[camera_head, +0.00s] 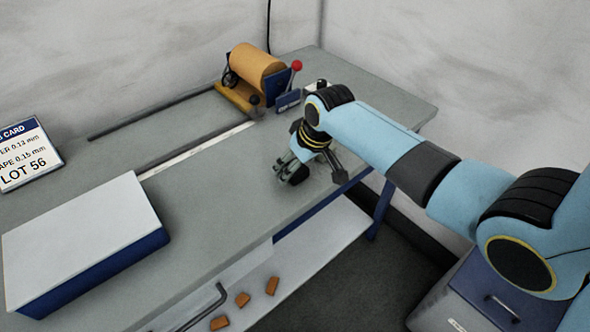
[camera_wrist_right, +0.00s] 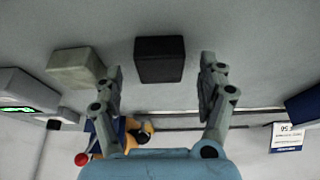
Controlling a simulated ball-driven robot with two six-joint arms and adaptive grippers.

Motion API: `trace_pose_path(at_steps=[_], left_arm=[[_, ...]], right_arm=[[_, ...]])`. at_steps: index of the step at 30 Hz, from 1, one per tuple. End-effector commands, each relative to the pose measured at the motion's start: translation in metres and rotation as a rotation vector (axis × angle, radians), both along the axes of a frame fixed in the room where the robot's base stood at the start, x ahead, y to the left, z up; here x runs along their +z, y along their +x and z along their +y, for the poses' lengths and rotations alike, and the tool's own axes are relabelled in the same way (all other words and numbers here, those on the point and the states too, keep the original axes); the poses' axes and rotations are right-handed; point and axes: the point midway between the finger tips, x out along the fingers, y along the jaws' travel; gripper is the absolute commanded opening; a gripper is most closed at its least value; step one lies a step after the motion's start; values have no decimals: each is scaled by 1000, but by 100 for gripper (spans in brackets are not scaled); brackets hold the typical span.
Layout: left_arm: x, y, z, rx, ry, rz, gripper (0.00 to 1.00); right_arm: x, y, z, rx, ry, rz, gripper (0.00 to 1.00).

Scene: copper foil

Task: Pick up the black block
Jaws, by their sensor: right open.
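The black block (camera_wrist_right: 159,59) lies on the grey bench top in the right wrist view, between and beyond my fingertips. My right gripper (camera_wrist_right: 160,66) is open, with a finger on each side of the block and visible gaps to it. In the head view my right gripper (camera_head: 287,167) points down low over the bench near its front edge. A dark patch under it there may be the block; the gripper hides most of that spot. My left gripper is not in view.
A pale grey block (camera_wrist_right: 76,67) lies left of the black one, close to my left-hand finger. A copper foil roll (camera_head: 258,68) on a stand with a red knob is behind. A white-topped blue box (camera_head: 85,235) and a lot card (camera_head: 28,155) are at left.

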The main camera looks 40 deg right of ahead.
Motion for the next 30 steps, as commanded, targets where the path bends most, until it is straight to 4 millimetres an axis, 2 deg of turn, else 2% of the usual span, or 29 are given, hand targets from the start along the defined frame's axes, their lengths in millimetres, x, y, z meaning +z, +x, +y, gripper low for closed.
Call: trace_pose_path(at_steps=[3, 9, 26, 27, 30], left_arm=[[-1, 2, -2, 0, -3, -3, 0], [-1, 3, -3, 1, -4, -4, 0], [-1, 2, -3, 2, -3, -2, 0], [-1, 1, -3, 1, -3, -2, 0], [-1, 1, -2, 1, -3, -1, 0]], right_arm=[[-7, 2, 0, 1, 0, 1, 75], [-7, 3, 0, 1, 0, 0, 75], [-7, 2, 0, 1, 0, 0, 3], [-7, 2, 0, 0, 0, 0, 0], [-6, 3, 0, 1, -1, -3, 0]])
